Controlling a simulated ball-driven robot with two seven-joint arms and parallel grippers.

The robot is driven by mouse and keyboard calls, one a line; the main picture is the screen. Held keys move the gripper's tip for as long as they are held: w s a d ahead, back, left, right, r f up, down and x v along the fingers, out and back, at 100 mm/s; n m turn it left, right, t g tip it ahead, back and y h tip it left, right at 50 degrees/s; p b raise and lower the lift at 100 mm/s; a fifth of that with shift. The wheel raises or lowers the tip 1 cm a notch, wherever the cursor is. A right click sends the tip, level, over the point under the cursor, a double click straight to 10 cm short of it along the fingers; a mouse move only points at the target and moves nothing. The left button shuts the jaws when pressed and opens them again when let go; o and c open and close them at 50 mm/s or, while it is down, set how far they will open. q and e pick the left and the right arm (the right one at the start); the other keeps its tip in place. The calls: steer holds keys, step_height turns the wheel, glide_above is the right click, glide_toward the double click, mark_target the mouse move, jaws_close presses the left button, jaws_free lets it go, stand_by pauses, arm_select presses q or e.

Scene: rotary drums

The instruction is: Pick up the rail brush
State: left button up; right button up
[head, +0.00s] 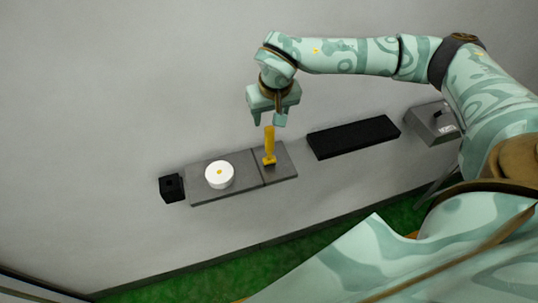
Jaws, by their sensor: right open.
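The rail brush appears to be the yellow upright piece (269,142) with a thin handle and a wider foot. It stands on the right part of a grey plate (284,173). My right gripper (267,119) is open and empty, with its fingers pointing down. In the picture it is just above the top of the yellow handle. I cannot tell exactly how far apart they are in depth. My left gripper is not in view.
A white round drum (219,175) with a yellow centre sits on the plate's left part. A black block (172,188) is at its left end. A black flat pad (353,137) and a grey box (432,122) lie to the right. Green floor (190,277) shows below the pale surface's edge.

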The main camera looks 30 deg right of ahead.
mark_target(270, 128)
steer(key=shift+x, duration=0.9)
step_height(270, 128, down, 5)
steer(key=shift+r+p, duration=0.15)
steer(key=shift+p, duration=0.2)
steer(key=shift+w+f, duration=0.15)
steer(key=shift+f, duration=0.15)
steer(key=c, duration=1.1)
